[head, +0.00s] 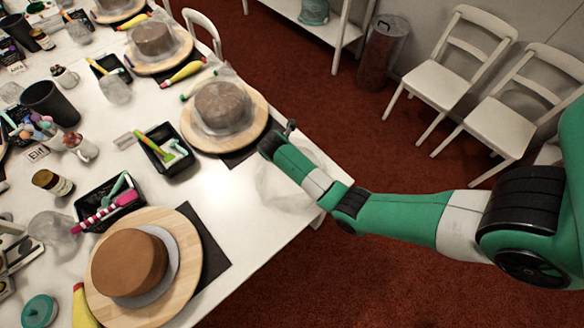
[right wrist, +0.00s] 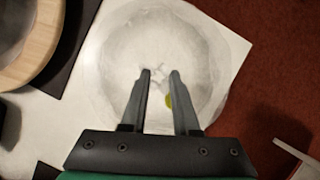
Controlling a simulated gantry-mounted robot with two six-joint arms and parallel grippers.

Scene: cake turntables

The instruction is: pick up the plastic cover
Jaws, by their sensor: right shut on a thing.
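The plastic cover (head: 272,186) is a clear, hazy round dome at the table's right edge, partly behind my right arm in the head view. In the right wrist view the cover (right wrist: 120,60) fills the middle as a pale see-through circle. My right gripper (right wrist: 160,72) is over its centre, with its fingers shut on a clear crumpled bit at the top of the cover. In the head view the fingers are mostly hidden by the wrist. I cannot tell whether the cover is off the table. My left gripper is not in view.
A brown cake (head: 130,262) stands uncovered on a round wooden turntable (head: 190,245) at the front. Cakes under clear wrap (head: 222,104) stand on turntables further back. Black trays (head: 165,150), jars and cups crowd the left. White chairs (head: 450,70) and a bin (head: 383,50) stand off the table.

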